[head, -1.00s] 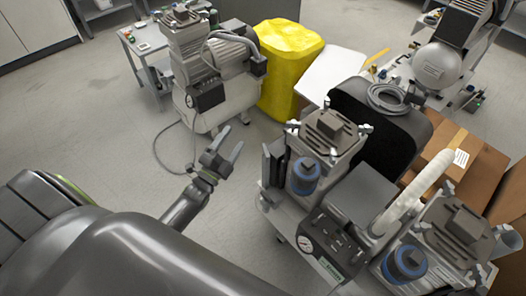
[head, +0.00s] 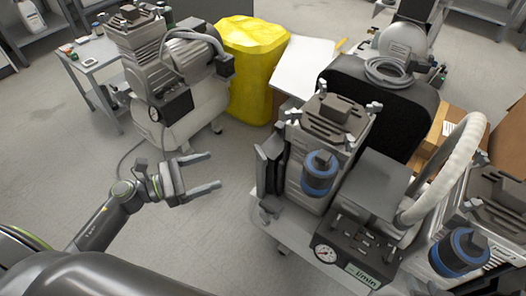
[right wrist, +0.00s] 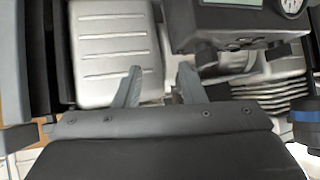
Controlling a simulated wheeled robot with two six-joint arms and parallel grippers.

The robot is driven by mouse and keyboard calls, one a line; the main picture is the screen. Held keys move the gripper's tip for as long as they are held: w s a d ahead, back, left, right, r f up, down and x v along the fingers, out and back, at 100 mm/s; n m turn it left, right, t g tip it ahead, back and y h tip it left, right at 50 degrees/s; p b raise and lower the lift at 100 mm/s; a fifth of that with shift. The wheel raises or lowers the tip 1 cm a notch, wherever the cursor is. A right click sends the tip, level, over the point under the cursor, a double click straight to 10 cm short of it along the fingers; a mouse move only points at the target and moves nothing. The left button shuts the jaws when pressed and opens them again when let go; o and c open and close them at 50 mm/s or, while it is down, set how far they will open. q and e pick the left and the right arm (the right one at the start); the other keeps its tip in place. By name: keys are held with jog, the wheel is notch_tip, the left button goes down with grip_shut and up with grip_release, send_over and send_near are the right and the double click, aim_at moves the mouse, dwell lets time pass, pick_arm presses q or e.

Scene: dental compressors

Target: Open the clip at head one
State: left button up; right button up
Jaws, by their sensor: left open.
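A twin-head compressor (head: 372,190) stands at the right in the head view. Its nearer-left head (head: 330,125) has small metal clips at its top corners, one at the left (head: 292,112) and one at the right (head: 374,107). I cannot read which head is numbered one. A second head (head: 495,205) is at the right edge. My left gripper (head: 215,171) is open and empty, left of the compressor and apart from it. My right gripper (right wrist: 158,85) shows two fingers apart with nothing between them, over a grey ribbed cover (right wrist: 112,45). It is not visible in the head view.
Another compressor (head: 165,80) stands at the back left beside a yellow bin (head: 252,65). A gauge panel (head: 345,255) fronts the near unit; a pale hose (head: 455,160) arches over it. Cardboard boxes are at the right. Floor (head: 225,140) is clear around my left gripper.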

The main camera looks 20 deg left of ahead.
pick_arm(q)
send_near(258, 154)
jog(key=x, duration=0.5)
jog(key=shift+d+r+p, duration=0.15)
jog(key=shift+p, duration=0.15)
jog(key=x, duration=0.6)
jog(key=shift+w+d, duration=0.45)
jog(key=shift+w, duration=0.05)
pick_arm(e)
jog(key=shift+s+a+f+g+y, duration=0.25)
jog(key=shift+s+f+g, duration=0.45)
jog(key=shift+s, duration=0.25)
jog(key=shift+s+a+f+g+y, duration=0.2)
jog(key=shift+s+f+g, duration=0.4)
jog(key=shift+s+f, duration=0.25)
pick_arm(q)
jog(key=shift+c, duration=0.3)
pick_arm(e)
jog(key=shift+r, duration=0.1)
